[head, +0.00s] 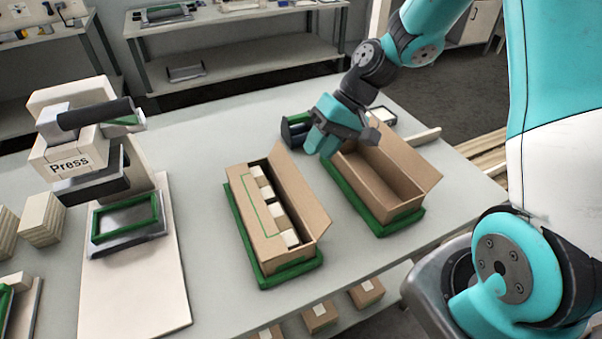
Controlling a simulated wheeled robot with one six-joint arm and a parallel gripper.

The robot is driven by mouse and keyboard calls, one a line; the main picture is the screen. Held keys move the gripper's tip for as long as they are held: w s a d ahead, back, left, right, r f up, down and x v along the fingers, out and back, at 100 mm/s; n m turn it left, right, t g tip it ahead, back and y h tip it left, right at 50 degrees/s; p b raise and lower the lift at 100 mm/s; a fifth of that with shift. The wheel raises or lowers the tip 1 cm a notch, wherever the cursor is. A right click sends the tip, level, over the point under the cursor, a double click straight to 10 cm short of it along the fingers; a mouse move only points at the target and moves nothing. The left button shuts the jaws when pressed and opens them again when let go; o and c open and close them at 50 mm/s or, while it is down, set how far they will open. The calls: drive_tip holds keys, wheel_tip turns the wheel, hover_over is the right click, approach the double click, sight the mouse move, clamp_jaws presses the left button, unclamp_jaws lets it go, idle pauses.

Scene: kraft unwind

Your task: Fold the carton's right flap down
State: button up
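The left carton (270,262) sits in a green-rimmed tray (238,216) and holds a row of several small pale boxes (268,193). Its left flap (252,222) lies low over the left part of the opening. Its right flap (298,192) stands up, tilted outward to the right. A second carton (366,182) in another green tray (401,226) looks empty, with its right flap (412,160) spread outward. My gripper (326,134) is above the far left end of that second carton, apart from the first carton's flap. Its fingertips overlap in view, so its opening is unclear.
A press (98,150) stands on a pale board at the left, with stacked blocks (42,216) beside it. A dark green-topped item (295,128) and a small dark-framed item (381,117) lie behind the cartons. The table between press and left carton is clear.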

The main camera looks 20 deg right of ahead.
sight(301, 175)
drive_tip(key=x, duration=0.8)
drive_tip(key=shift+f+p, duration=0.1)
drive_tip(key=shift+p, duration=0.25)
drive_tip(key=shift+c, duration=0.4)
clamp_jaws()
